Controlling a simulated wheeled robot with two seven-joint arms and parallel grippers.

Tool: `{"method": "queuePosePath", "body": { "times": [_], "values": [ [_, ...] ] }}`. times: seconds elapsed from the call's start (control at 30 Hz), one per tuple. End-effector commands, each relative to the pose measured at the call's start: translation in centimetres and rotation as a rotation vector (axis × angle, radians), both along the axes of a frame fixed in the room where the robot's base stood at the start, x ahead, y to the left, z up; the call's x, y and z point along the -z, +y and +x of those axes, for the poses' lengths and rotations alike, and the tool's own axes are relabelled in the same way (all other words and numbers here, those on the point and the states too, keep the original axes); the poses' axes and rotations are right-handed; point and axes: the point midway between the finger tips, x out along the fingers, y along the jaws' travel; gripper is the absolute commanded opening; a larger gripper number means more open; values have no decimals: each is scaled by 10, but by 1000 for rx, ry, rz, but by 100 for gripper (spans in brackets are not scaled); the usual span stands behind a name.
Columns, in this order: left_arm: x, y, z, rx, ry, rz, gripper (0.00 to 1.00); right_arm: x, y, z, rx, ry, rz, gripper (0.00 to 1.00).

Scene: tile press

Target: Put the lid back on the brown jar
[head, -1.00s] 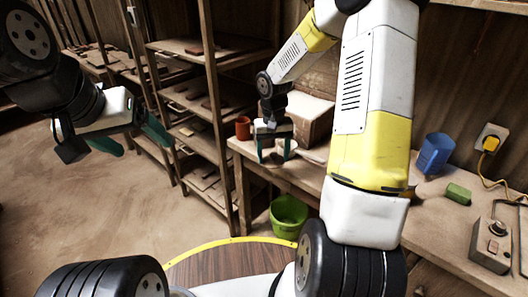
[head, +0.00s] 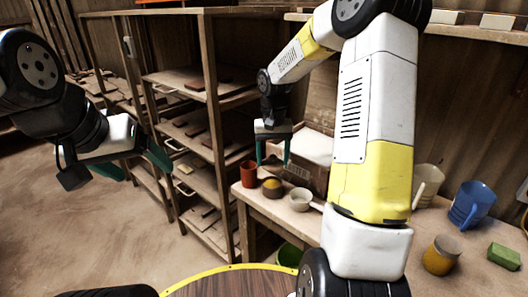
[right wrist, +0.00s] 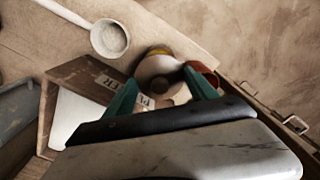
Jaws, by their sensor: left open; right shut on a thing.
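The brown jar (head: 272,187) stands open on the bench, with yellow contents showing at its mouth. It also shows in the right wrist view (right wrist: 157,50), partly hidden behind a pale round lid (right wrist: 160,72) with a knob. My right gripper (head: 273,160) is shut on the lid and is above the jar, with a gap between them in the head view. Its green fingers (right wrist: 160,88) sit either side of the lid in the wrist view. My left gripper (head: 135,165) is open and empty at the left, away from the bench.
A red-brown cup (head: 249,173) stands just left of the jar, and a white bowl with a handle (head: 300,199) just right. A box (head: 300,160) is behind. A blue jug (head: 470,205), a yellow jar (head: 441,255) and a green block (head: 504,256) are at right.

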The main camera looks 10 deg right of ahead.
Motion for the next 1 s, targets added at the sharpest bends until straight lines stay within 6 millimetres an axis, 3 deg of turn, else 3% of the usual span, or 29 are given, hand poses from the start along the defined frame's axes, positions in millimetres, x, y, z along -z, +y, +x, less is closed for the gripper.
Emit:
{"method": "queuePosePath", "body": {
  "times": [0.6,1.0],
  "values": [
    [0,0,0,0,0,0,79,53,0,0,-1,2,0,26],
    [0,0,0,0,0,0,79,63,0,0,0,-1,0,26]
  ]
}}
